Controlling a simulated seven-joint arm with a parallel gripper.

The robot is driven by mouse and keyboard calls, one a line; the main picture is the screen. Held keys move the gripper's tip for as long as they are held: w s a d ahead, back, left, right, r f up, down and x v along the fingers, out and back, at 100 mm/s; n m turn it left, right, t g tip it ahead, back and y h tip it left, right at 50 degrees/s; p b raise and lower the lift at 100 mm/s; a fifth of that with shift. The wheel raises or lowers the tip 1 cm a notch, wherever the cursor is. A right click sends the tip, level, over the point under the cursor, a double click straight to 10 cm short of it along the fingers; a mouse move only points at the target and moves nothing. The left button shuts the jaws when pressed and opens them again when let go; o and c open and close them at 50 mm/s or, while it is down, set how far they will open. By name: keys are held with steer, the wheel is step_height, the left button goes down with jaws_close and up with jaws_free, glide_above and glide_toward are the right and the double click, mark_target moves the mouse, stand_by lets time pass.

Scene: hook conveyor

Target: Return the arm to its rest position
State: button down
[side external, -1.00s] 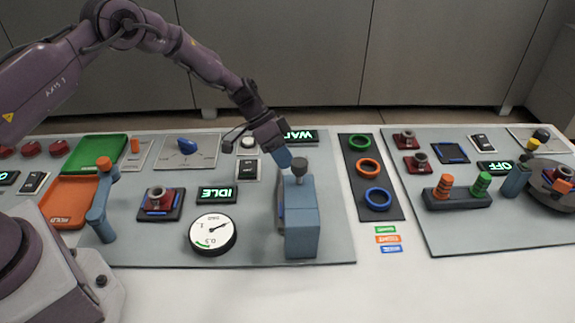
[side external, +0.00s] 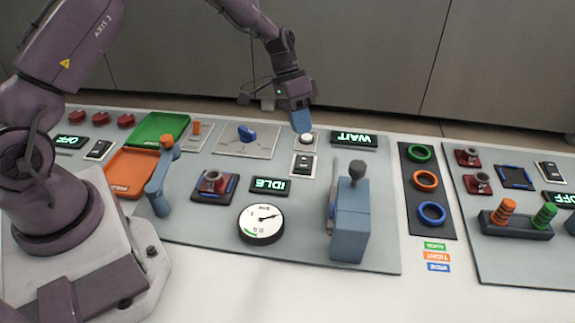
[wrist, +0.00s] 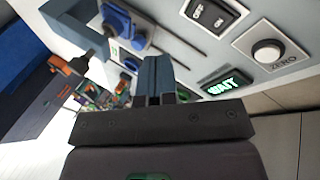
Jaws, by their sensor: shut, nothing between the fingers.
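My gripper (side external: 301,122) hangs above the back part of the grey panel in the side external view, close to the white round button (side external: 306,138). Its blue fingers are together and empty. In the wrist view the two fingers (wrist: 155,65) stand side by side, pointing away from the camera. The button, labelled ZERO (wrist: 267,50), is to their right there, beside the lit WAIT display (wrist: 227,84). I cannot tell from the side whether the fingertips touch the button.
A blue upright block with a dark-knobbed lever (side external: 351,225) stands at the panel's front right. A blue post with an orange top (side external: 160,180) rises beside the orange tray (side external: 125,172). A dial gauge (side external: 260,224) lies between. The white table front (side external: 330,295) is clear.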

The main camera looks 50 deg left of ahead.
steer(key=s+d+r+n+t+y, duration=0.2)
steer(key=s+r+t+y, duration=0.3)
steer(key=s+r, duration=1.8)
steer(key=shift+s+n+t+y, duration=0.4)
steer(key=shift+s+t, duration=0.1)
steer(key=shift+s, duration=1.3)
